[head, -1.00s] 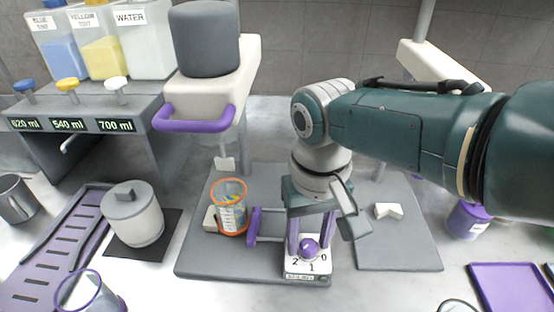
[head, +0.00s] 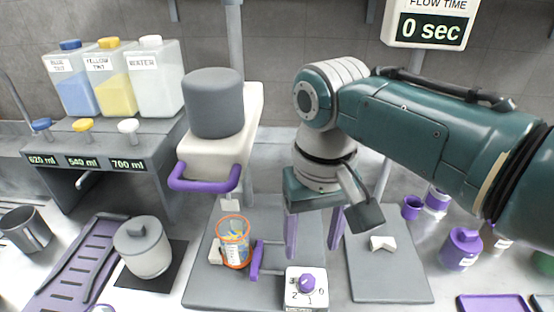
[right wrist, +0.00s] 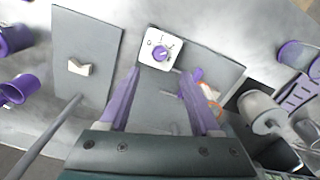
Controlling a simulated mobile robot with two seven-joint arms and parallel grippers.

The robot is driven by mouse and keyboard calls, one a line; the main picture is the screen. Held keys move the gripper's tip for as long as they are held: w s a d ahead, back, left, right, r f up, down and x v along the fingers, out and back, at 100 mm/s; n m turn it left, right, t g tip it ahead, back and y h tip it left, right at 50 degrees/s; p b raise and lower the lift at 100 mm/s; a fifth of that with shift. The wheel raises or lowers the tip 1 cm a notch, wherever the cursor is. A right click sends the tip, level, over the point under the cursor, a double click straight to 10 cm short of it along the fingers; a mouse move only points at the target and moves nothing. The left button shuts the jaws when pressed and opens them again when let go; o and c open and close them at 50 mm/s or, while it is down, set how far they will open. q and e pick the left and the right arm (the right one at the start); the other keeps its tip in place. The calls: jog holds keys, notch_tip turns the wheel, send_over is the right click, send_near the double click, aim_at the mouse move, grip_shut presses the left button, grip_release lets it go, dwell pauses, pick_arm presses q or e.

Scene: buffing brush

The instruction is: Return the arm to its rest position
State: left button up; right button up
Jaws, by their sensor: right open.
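My right gripper (head: 314,240) shows in the head view with its purple fingers spread, empty. It is above and behind the white box with a purple dial knob (head: 306,284). In the right wrist view the open fingers (right wrist: 160,115) have the dial box (right wrist: 160,50) beyond and between them, apart from the fingertips. My right arm reaches in from the right side of the head view. My left gripper is not in view.
A grey machine with a purple handle (head: 203,184) stands over a clear orange-rimmed cup (head: 233,242) with coloured contents. A lidded pot (head: 143,250) is on the left. Dispenser tanks (head: 115,85) stand behind. Purple containers (head: 461,250) are on the right, and a sign reads 0 sec (head: 431,30).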

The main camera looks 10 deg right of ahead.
jog(key=shift+r, duration=0.3)
jog(key=shift+s+f, duration=0.1)
jog(key=s+f+n+t+y, duration=0.1)
jog(key=s+f, duration=0.1)
jog(key=s, duration=0.8)
jog(key=s+d+r+n+t, duration=0.1)
jog(key=s+d+r+t, duration=0.2)
jog(key=s+d+r, duration=0.6)
notch_tip(320, 180, up, 28)
jog(key=s+a+p, duration=0.1)
jog(key=a+p, duration=0.1)
jog(key=p, duration=2.7)
jog(key=shift+f+h+p, duration=0.15)
jog(key=shift+h+p, duration=0.2)
jog(key=shift+h, duration=0.05)
jog(key=shift+s, duration=0.1)
